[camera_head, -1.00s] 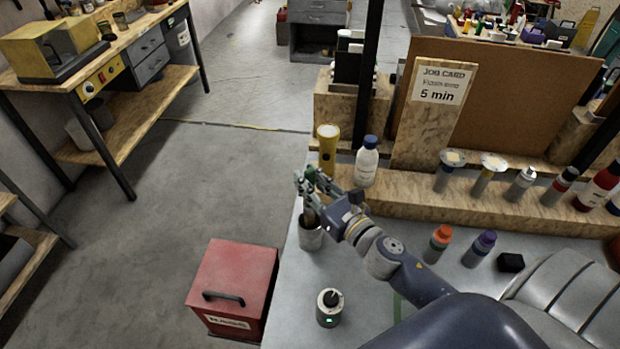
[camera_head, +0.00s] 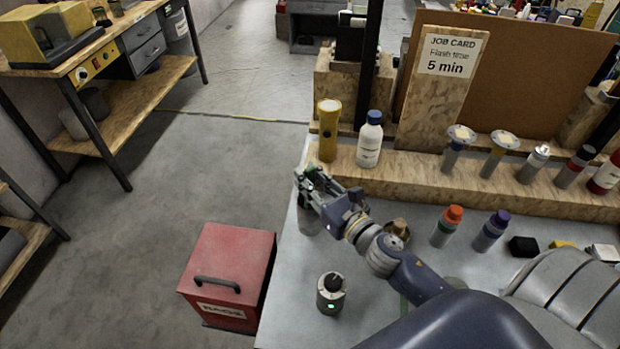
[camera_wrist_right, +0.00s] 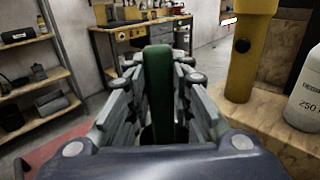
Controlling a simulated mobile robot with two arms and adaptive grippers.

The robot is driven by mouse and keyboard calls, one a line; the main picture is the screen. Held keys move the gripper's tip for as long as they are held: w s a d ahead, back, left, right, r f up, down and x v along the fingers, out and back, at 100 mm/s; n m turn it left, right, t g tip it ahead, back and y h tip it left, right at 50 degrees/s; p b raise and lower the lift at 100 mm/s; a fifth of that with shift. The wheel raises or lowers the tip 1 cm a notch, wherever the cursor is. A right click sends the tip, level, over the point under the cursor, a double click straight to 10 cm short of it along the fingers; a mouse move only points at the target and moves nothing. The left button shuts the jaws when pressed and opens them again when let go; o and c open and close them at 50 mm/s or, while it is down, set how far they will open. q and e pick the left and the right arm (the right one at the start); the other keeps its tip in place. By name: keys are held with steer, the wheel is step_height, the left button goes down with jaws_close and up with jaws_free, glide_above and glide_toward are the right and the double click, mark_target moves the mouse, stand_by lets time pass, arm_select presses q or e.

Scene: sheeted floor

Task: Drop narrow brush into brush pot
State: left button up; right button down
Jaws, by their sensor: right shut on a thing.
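My right gripper (camera_head: 308,183) is shut on the narrow brush. The brush's green handle (camera_wrist_right: 158,92) stands upright between the fingers in the right wrist view. Only a bit of green shows in the head view, and the brush's lower end is hidden there. I cannot tell whether the brush's tip is inside the pot. My left gripper is not in view.
A yellow torch (camera_head: 328,130) and a white bottle (camera_head: 370,140) stand on the wooden ledge behind the gripper. A knobbed round device (camera_head: 331,293) stands in front. Orange-capped (camera_head: 447,226) and purple-capped (camera_head: 491,231) bottles stand to the right. A red box (camera_head: 229,275) is on the floor left.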

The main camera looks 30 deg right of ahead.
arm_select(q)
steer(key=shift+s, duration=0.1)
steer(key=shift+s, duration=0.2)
arm_select(e)
steer(key=c, duration=1.3)
jaws_free()
steer(key=shift+c, duration=0.2)
steer(key=shift+s, duration=0.15)
arm_select(q)
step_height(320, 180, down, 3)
steer(key=b, duration=0.3)
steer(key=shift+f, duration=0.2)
arm_select(e)
steer(key=s+d, duration=0.1)
steer(key=s, duration=0.8)
steer(key=shift+s+d, duration=0.2)
steer(key=shift+s, duration=0.15)
